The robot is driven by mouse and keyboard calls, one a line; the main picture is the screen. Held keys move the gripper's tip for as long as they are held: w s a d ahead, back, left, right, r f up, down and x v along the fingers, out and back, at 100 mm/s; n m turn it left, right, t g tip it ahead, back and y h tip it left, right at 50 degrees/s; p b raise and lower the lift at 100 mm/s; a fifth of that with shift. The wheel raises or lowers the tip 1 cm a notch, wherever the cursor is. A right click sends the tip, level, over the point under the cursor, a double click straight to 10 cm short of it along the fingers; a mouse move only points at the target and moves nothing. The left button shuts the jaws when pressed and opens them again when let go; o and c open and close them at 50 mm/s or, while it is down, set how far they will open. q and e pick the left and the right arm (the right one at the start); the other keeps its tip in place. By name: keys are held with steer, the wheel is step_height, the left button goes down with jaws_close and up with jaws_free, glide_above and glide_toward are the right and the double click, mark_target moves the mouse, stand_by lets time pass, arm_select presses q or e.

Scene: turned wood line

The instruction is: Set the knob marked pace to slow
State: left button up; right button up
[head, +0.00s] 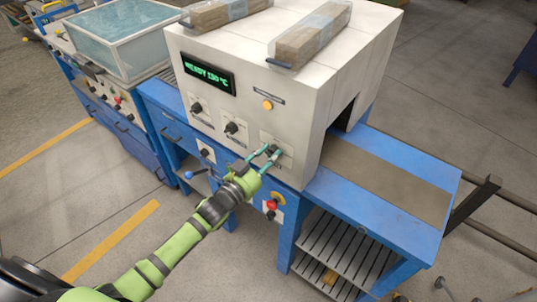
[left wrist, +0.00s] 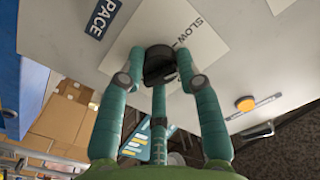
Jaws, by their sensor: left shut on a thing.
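The pace knob (left wrist: 158,62) is a black knob on a white plate of the pale oven-like machine. In the left wrist view a blue PACE label (left wrist: 102,18) and the word SLOW (left wrist: 186,32) with a tick mark stand beside it. My left gripper (head: 267,152) has its teal fingers on either side of the knob, shut on it; it also shows in the left wrist view (left wrist: 162,68). The fingers partly hide the knob, and I cannot tell exactly where its pointer stands. My right gripper is not in view.
Two similar knobs (head: 232,128) (head: 196,108) sit to the left on the machine front (head: 215,60), under a green-lit display (head: 208,77). An orange button (head: 267,104) is above. A red stop button (head: 272,204) is below. The conveyor (head: 385,180) runs out at right.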

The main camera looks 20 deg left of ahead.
arm_select(q)
steer(key=n, duration=0.4)
steer(key=shift+p, duration=0.3)
steer(key=shift+f+n, duration=0.2)
steer(key=shift+n, duration=0.1)
steer(key=o, duration=1.1)
steer(key=shift+o, duration=0.2)
steer(key=v, duration=1.2)
